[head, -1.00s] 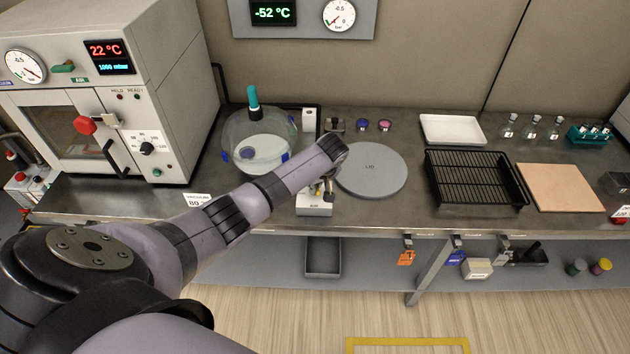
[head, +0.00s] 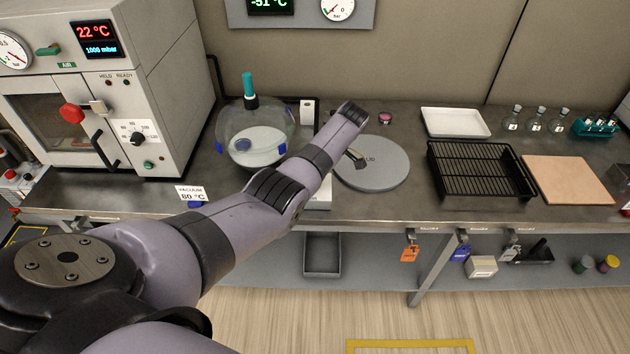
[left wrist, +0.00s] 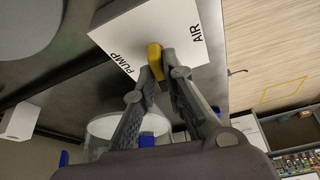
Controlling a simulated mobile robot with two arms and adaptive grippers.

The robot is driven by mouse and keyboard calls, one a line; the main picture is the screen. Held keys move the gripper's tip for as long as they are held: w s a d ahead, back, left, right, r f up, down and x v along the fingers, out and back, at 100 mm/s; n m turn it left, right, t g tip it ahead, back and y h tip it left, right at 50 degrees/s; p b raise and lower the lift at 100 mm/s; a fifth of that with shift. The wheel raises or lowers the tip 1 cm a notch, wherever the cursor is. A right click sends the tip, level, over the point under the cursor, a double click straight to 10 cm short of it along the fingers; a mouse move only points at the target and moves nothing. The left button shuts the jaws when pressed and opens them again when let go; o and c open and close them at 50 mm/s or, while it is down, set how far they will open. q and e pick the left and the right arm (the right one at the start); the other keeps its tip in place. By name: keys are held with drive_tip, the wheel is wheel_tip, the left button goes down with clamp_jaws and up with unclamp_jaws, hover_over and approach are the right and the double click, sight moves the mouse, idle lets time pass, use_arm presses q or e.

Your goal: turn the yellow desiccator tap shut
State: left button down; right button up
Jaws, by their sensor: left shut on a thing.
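The yellow tap (left wrist: 155,60) sits on a white block (left wrist: 175,25) marked PUMP and AIR in the left wrist view. My left gripper (left wrist: 157,72) is shut on the tap, with a finger on either side of it. In the head view my left arm hides the tap and most of the block (head: 318,198); a grey part of the gripper (head: 356,159) shows beside the arm. The glass desiccator (head: 258,128), with a teal top, stands left of the arm; its rim also shows in the left wrist view (left wrist: 103,125). My right gripper is out of view.
A round grey lid (head: 378,172) lies right of the arm. A black wire rack (head: 480,172), a white tray (head: 455,122) and a tan board (head: 567,180) are further right. A vacuum oven (head: 120,85) stands at the left. The bench's front edge is close below the block.

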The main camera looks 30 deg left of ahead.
use_arm(q)
drive_tip(key=shift+n+g+b, duration=0.4)
drive_tip(key=shift+n+b, duration=0.7)
drive_tip(key=c, duration=1.7)
unclamp_jaws()
drive_tip(key=shift+o, duration=0.2)
drive_tip(key=v, duration=1.2)
drive_tip(key=shift+a, duration=0.25)
